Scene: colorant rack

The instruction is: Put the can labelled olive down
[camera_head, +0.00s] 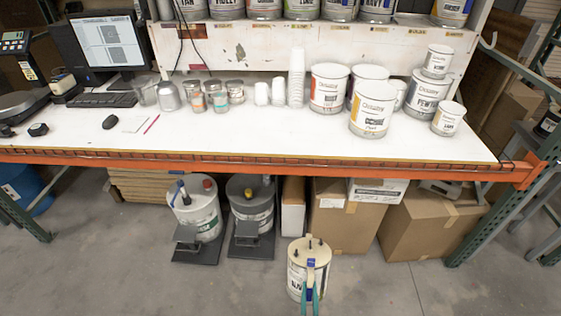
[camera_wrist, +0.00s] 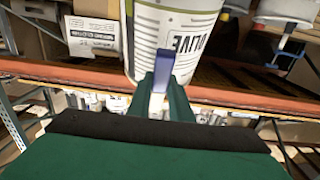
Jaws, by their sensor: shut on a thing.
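The can labelled olive (camera_head: 296,277) is white with a pale lid that carries dark knobs. In the head view it is upright, in front of the bench and low in the picture. My gripper (camera_head: 311,270) is shut on it at its near side. In the wrist view the can (camera_wrist: 200,35) appears inverted, with "OLIVE" on its label, and my gripper (camera_wrist: 163,75) covers part of it. The can's underside is hard to make out, and I cannot tell its exact height above the floor.
The white bench top (camera_head: 250,128) has free room at its front middle. Several paint cans, such as one at the front (camera_head: 373,112), crowd its right part. A keyboard (camera_head: 100,100) and small jars stand left. Under the orange front beam (camera_head: 270,163) are pails and cardboard boxes (camera_head: 345,222).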

